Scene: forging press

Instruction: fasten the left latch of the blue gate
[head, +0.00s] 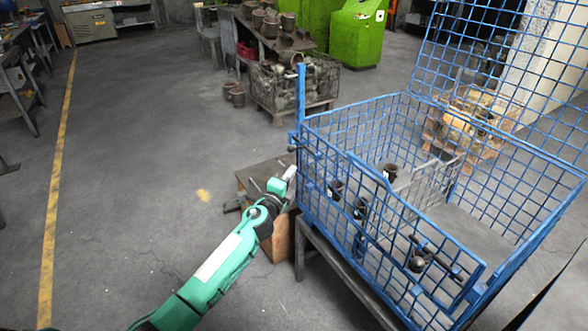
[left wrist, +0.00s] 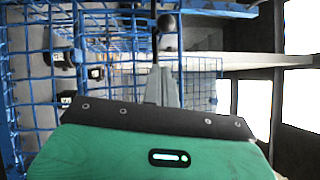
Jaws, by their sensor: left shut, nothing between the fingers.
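The blue gate (head: 446,246) is the front mesh panel of a blue wire cage. A small dark latch part (head: 293,149) sits at the cage's left front post; its exact position is hard to make out. My left gripper (head: 291,173) is shut and empty, just below this part and close outside the post. In the left wrist view, the grey fingers (left wrist: 162,84) are together, pointing towards a dark round knob (left wrist: 166,22); whether they touch it I cannot tell. Another dark latch with a ball knob (head: 417,264) is on the gate's right part. My right gripper is not in view.
The blue cage (head: 372,109) stands on a dark stand, with a few dark cylindrical parts (head: 389,171) inside. A low wooden block or table (head: 262,177) lies behind my left gripper. The floor to the left is clear, up to a yellow line (head: 57,185).

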